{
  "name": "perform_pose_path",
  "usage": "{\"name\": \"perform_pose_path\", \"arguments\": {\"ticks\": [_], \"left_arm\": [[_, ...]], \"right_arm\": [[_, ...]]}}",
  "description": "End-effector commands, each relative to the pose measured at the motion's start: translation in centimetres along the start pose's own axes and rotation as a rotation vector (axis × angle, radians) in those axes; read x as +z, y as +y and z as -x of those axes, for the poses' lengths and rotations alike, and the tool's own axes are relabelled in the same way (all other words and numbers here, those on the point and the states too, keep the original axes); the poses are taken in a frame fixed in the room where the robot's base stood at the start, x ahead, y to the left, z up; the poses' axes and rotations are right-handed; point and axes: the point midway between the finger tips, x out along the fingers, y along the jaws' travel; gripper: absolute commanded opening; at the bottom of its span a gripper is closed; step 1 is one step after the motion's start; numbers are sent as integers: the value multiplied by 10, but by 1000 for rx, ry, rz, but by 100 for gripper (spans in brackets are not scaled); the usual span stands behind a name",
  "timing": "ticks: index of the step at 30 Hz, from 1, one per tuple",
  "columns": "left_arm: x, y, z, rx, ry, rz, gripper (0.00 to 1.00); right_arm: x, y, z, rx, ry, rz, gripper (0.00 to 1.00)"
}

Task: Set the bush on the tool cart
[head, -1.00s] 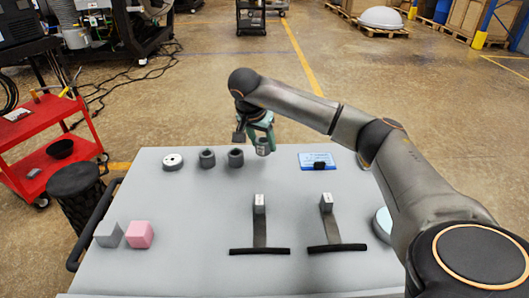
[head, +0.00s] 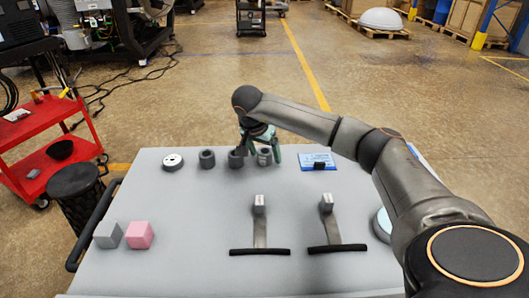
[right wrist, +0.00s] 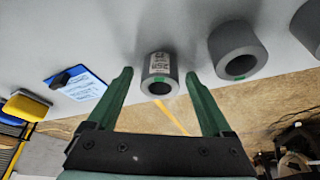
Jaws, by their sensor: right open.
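A grey bush with a pale label (head: 264,157) stands at the far edge of the grey top (head: 190,215), which has a black handle on its left. My right gripper (head: 262,148) is open, with one green finger on each side of this bush and a gap to each in the wrist view (right wrist: 158,85). Two similar dark bushes (head: 207,158) (head: 237,159) stand to its left. My left gripper is out of view.
A red cart (head: 40,150) stands left.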

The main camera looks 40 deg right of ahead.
Motion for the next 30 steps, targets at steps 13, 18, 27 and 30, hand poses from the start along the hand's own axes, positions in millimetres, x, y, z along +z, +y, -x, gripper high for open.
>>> {"name": "perform_pose_path", "arguments": {"ticks": [13,18,27,30], "left_arm": [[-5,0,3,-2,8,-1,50],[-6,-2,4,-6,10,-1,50],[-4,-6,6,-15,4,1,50],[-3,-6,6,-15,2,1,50]], "right_arm": [[-2,-1,44,-5,2,1,84],[-2,-1,81,-5,2,1,84],[0,-1,119,-1,0,1,84],[0,0,122,0,0,1,84]]}}
